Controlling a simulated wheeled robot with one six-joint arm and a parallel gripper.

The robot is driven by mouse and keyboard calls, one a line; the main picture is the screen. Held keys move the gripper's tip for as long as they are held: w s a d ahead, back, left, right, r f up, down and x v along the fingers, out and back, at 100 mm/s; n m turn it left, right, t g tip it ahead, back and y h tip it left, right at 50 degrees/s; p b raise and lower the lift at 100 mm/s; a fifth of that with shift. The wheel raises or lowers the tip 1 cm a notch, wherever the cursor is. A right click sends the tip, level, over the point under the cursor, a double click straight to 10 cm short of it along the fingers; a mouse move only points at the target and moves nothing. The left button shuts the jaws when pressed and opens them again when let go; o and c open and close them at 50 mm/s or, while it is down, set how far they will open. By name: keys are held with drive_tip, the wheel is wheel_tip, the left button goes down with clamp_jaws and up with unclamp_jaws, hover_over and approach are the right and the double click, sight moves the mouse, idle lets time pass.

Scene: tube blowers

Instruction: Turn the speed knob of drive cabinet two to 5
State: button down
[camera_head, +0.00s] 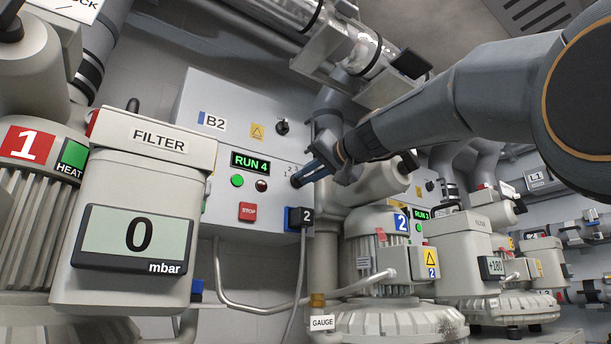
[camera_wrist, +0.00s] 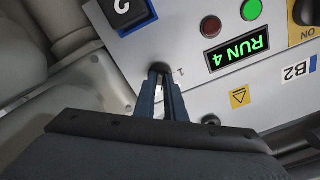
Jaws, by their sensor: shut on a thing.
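Drive cabinet two (camera_head: 225,205) is a grey wall box labelled B2, with a green display (camera_head: 250,163) reading RUN 4. In the wrist view the same display (camera_wrist: 236,49) appears upside down. My gripper (camera_head: 300,180) reaches the front of the cabinet, right of the display. In the wrist view its two blue-grey fingers (camera_wrist: 163,85) are closed around the small dark speed knob (camera_wrist: 158,67). Most of the knob is hidden by the fingers. Part of its printed scale shows beside it, but its pointer cannot be made out.
A black plug marked 2 (camera_head: 306,215) is just below my gripper. A filter housing (camera_head: 140,190) reading 0 mbar stands at left front.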

drive_tip(key=m+p, duration=0.1)
drive_tip(key=m, duration=0.3)
drive_tip(key=shift+f, duration=0.1)
drive_tip(key=shift+m+p, duration=0.4)
drive_tip(key=shift+m, duration=1.1)
drive_tip(key=shift+f, duration=0.1)
drive_tip(key=c, duration=1.8)
unclamp_jaws()
drive_tip(key=shift+s+d, duration=0.1)
drive_tip(key=shift+s, duration=0.05)
drive_tip(key=b+v, duration=0.2)
drive_tip(key=v, duration=0.5)
drive_tip(key=shift+s+d, duration=0.15)
drive_tip(key=shift+s, duration=0.1)
